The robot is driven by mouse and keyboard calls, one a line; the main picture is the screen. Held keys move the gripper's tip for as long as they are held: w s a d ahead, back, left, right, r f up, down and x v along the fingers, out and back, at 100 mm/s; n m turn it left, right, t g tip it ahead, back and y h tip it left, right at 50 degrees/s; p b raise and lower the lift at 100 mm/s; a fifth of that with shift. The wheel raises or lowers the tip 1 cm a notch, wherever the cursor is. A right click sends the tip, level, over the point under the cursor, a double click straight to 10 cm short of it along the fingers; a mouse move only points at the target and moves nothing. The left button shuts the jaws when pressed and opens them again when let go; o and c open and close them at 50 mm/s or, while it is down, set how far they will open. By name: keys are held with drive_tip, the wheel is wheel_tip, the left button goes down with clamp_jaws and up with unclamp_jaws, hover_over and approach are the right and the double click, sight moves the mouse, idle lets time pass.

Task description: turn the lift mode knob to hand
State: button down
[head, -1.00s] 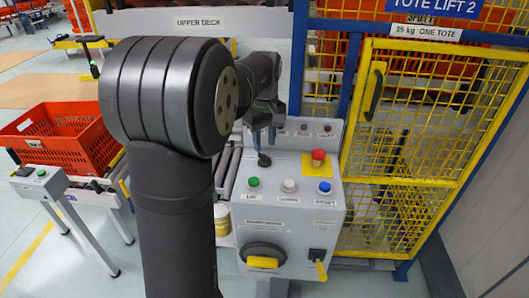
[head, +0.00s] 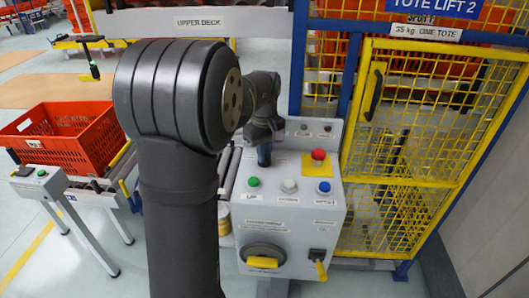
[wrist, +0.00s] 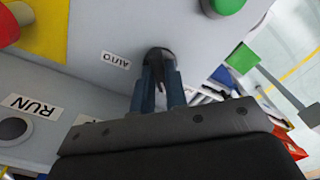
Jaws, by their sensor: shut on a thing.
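The lift mode knob (wrist: 158,52) is small and black, on the sloped top of the grey control box (head: 290,225). In the wrist view a label reading AUTO (wrist: 116,60) lies just left of it. No label reading HAND can be made out. My gripper (wrist: 160,78) is shut on the knob, with its two blue-grey fingers on either side of it. In the head view my gripper (head: 264,154) points down at the box top, and its fingers hide the knob.
Close by on the box are a green button (head: 253,182), a white button (head: 289,185), a blue button (head: 324,187) and a red emergency stop (head: 318,155) on a yellow plate. A yellow mesh gate (head: 440,150) stands right. An orange tote (head: 70,140) is at left.

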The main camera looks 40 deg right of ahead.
drive_tip(key=shift+n, duration=0.4)
drive_tip(key=c, duration=1.4)
unclamp_jaws()
drive_tip(key=shift+c, duration=0.2)
wheel_tip(320, 180, up, 18)
drive_tip(key=shift+f, duration=0.25)
wheel_tip(320, 180, down, 18)
drive_tip(key=shift+r, duration=0.2)
